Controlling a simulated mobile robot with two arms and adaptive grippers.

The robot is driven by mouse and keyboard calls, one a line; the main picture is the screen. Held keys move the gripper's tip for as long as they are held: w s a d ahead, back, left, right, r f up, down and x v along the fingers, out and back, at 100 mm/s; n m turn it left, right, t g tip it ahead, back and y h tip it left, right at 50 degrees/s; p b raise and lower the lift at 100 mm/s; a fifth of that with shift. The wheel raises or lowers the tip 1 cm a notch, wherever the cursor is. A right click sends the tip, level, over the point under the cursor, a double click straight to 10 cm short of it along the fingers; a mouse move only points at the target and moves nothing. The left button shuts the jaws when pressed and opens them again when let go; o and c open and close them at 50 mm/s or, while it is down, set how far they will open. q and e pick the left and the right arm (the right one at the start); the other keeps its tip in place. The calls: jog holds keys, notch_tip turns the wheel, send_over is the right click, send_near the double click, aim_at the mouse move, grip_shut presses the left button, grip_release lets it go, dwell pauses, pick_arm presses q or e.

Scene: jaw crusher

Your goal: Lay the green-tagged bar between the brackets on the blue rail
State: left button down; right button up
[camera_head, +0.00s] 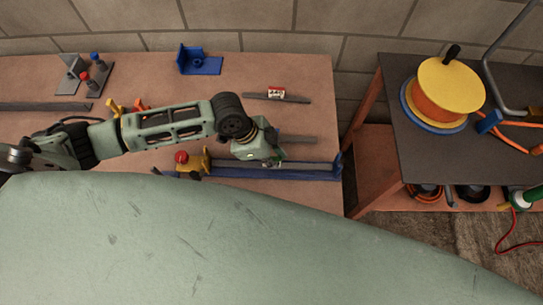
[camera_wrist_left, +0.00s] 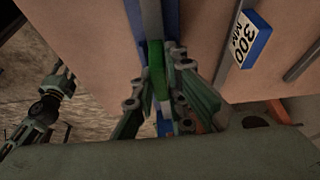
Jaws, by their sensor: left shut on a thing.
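The blue rail (camera_head: 270,173) lies along the table's front edge, with a blue bracket (camera_head: 338,165) at its right end. My left gripper (camera_head: 275,161) is over the rail. In the left wrist view, its fingers (camera_wrist_left: 163,92) are shut on the green-tagged bar (camera_wrist_left: 150,18) at its green tag (camera_wrist_left: 156,70). The bar runs lengthwise alongside the rail (camera_wrist_left: 171,18); whether it touches the rail cannot be told. A yellow clamp (camera_head: 197,163) with a red knob stands near the rail's left end. A green arm part, probably my right gripper (camera_wrist_left: 55,105), shows at left in the wrist view.
Two grey bars (camera_head: 297,139) and (camera_head: 290,98) lie behind the rail, the farther with a red-white label. A blue fixture (camera_head: 199,62) stands at the back. A dark side table (camera_head: 435,155) with a yellow-orange reel (camera_head: 450,85) stands at right, across a gap.

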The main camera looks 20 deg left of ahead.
pick_arm(q)
jog(key=shift+f+b, duration=0.4)
jog(key=shift+f, duration=0.35)
jog(key=c, duration=1.7)
grip_release()
jog(key=v, duration=1.2)
jog(key=shift+s, duration=0.1)
